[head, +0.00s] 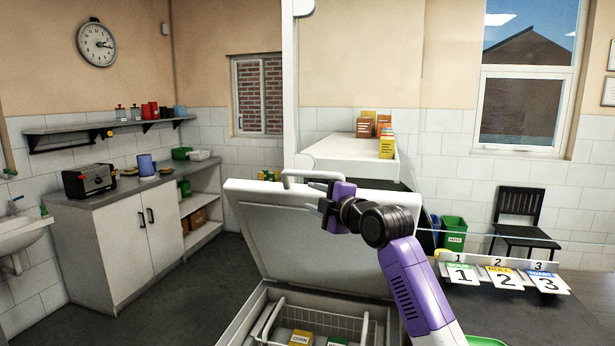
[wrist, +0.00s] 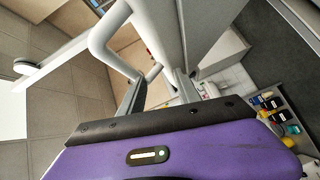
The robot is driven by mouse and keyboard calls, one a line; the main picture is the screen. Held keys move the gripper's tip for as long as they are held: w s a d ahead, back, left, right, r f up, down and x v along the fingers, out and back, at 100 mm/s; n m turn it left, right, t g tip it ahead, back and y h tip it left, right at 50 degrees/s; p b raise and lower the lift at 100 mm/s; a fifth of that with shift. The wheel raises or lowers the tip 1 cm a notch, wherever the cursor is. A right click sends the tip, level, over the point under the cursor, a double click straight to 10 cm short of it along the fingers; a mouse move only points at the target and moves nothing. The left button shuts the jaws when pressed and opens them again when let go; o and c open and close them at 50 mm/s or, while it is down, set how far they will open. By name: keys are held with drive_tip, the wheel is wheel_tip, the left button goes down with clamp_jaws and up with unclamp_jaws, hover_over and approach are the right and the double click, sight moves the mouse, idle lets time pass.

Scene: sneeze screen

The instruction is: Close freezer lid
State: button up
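The chest freezer (head: 238,329) stands open in front of me in the head view. Its white lid (head: 300,245) is raised and leans back, close to upright. A white bar handle (head: 300,173) runs along the lid's top edge. My gripper (head: 315,195) is beside the right part of the handle, near the lid's top edge. In the wrist view, my gripper (wrist: 158,88) has its two dark fingers spread apart. The handle (wrist: 112,42) bends close to the left finger; contact cannot be told. The lid's edge (wrist: 157,30) rises just beyond the fingertips.
Inside the freezer is a wire basket (head: 345,322) with a yellow packet (head: 300,338) labelled corn. A white counter (head: 345,150) with small boxes is behind the lid. Numbered signs (head: 503,277) stand on the right. Open floor (head: 205,275) lies left of the freezer.

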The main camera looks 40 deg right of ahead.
sight(315, 174)
drive_tip(key=shift+n, duration=0.6)
drive_tip(key=d+r, duration=0.2)
drive_tip(key=r, duration=0.1)
drive_tip(key=d+r, duration=0.1)
drive_tip(key=shift+w+r, duration=0.15)
drive_tip(key=shift+r, duration=0.25)
drive_tip(key=w, duration=0.2)
drive_tip(key=w+p, duration=0.1)
drive_tip(key=w, duration=0.1)
drive_tip(key=w+p, duration=0.1)
drive_tip(key=w, duration=0.1)
drive_tip(key=shift+d+f, duration=0.2)
drive_tip(key=shift+d, duration=0.1)
drive_tip(key=shift+w+d+f+p, duration=0.15)
drive_tip(key=shift+w+p, duration=0.2)
drive_tip(key=shift+w, duration=0.5)
clamp_jaws()
